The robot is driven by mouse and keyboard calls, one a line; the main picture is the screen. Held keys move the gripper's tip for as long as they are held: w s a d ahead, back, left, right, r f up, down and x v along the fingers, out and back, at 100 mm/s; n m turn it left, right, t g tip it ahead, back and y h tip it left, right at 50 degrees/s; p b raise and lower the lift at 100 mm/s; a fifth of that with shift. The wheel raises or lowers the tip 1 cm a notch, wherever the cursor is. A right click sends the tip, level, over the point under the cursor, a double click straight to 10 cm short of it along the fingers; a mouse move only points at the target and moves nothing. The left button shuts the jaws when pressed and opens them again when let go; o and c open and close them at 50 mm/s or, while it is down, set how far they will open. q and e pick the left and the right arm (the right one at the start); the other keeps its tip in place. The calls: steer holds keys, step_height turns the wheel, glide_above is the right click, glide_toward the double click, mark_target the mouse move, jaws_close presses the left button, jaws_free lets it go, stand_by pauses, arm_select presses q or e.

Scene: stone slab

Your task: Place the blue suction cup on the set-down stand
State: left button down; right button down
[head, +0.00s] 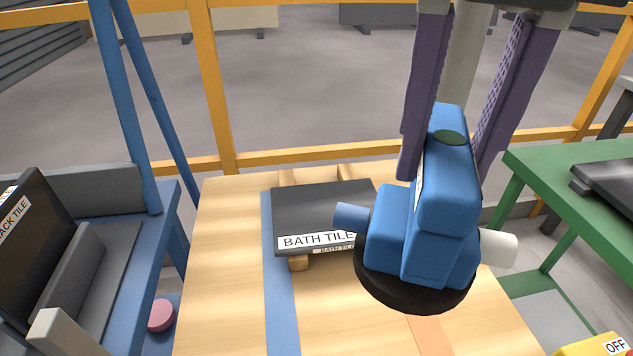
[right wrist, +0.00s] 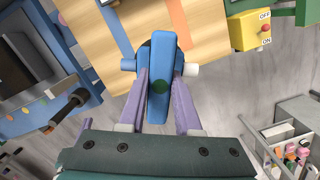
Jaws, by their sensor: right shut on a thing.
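The blue suction cup (head: 447,205) has a tall blue handle, a black round pad at its base, a blue knob on its left and a white knob on its right. My right gripper (head: 445,165) comes down from above with its two purple fingers shut on the handle. The cup hangs over the right part of the wooden table, and whether its pad touches anything below cannot be told. In the right wrist view the cup (right wrist: 160,60) sits between the fingers. I cannot make out which thing is the set-down stand. My left gripper is not in view.
A dark tile labelled BATH TILE (head: 320,205) lies on wooden supports on the table (head: 230,300), left of the cup. A blue rack (head: 130,250) with a dark tile stands left. A green table (head: 590,180) and a yellow switch box (head: 600,345) are at right.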

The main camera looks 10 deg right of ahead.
steer(key=f+n, duration=0.1)
steer(key=n+b, duration=0.1)
steer(key=n, duration=0.1)
steer(key=a+f+n, duration=0.1)
steer(key=n, duration=0.1)
steer(key=shift+s+a+f+y, duration=0.1)
steer(key=shift+s+f+y, duration=0.05)
steer(key=shift+f+y, duration=0.2)
step_height(320, 180, down, 20)
steer(key=b, duration=0.4)
steer(key=shift+r+b, duration=0.2)
steer(key=shift+b, duration=0.2)
steer(key=shift+f, duration=0.1)
steer(key=c, duration=0.6)
jaws_free()
